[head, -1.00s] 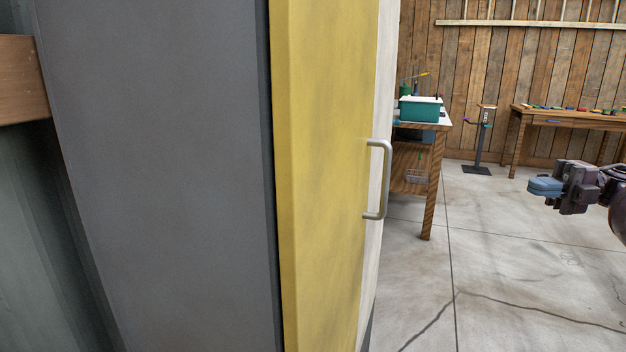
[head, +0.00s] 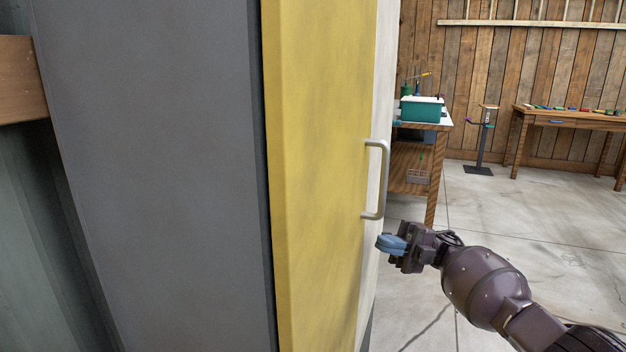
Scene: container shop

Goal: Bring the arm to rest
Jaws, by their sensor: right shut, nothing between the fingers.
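My right gripper (head: 380,243) comes in from the lower right on my dark arm. Its blue fingers are shut with nothing between them. In the picture it lies just below and right of the grey bar handle (head: 385,180) of the yellow door (head: 318,170). The fingertips appear apart from the handle and close to the door's pale edge; the exact gap cannot be told. My left gripper is not in view.
A tall grey cabinet (head: 155,170) with the yellow door fills the left and middle. A wooden workbench (head: 432,180) with a teal bin (head: 421,109) stands behind. A stand (head: 480,145) and a long table (head: 570,119) are farther back. Open concrete floor lies right.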

